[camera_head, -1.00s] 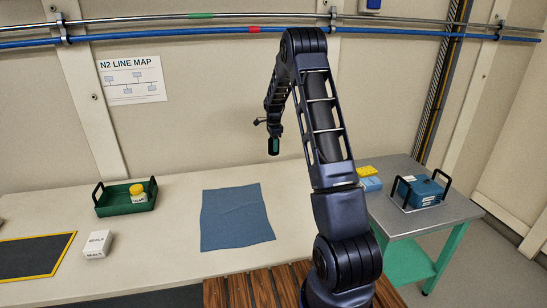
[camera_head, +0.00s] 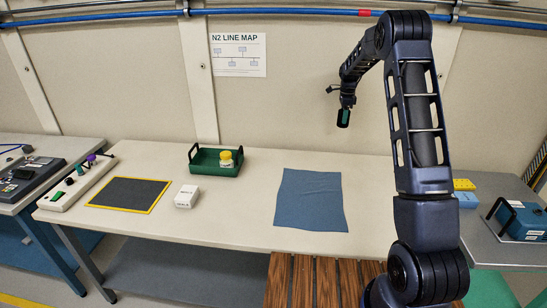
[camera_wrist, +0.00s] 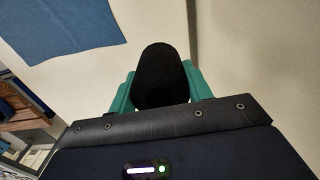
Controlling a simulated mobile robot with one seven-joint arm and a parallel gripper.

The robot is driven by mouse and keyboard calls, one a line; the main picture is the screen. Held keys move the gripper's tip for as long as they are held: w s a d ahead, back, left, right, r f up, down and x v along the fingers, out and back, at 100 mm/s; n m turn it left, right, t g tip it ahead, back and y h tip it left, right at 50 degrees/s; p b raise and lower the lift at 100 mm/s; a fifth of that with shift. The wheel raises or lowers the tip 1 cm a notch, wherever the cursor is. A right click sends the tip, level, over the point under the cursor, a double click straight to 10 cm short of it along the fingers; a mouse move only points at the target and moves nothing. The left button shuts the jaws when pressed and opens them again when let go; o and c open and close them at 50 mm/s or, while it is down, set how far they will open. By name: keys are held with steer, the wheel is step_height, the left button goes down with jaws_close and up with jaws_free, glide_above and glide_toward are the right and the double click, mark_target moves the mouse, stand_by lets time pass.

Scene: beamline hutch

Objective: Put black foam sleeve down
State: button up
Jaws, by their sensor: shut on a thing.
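My gripper (camera_head: 344,108) is raised above the back right part of the white bench (camera_head: 372,180), close to the wall. In the wrist view, its green fingers (camera_wrist: 122,98) are shut on the black foam sleeve (camera_wrist: 161,72), one on each side. The sleeve also shows small and dark at the end of my arm in the head view (camera_head: 343,119). It hangs clear of the bench top. The sleeve's far end is free, and its near end is hidden by the gripper body.
A blue cloth (camera_head: 311,200) lies flat on the bench. Left of it are a green tray (camera_head: 212,168) with a yellow-lidded jar (camera_head: 226,160), a white box (camera_head: 187,196) and a yellow-edged dark mat (camera_head: 130,193). A blue case (camera_head: 520,220) stands on a side table at right.

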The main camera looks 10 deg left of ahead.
steer(key=s+a, duration=0.1)
steer(key=a, duration=3.5)
step_height(320, 180, down, 20)
steer(key=shift+s, duration=0.15)
steer(key=shift+f, duration=0.15)
steer(key=o, duration=0.9)
steer(key=shift+o, duration=0.2)
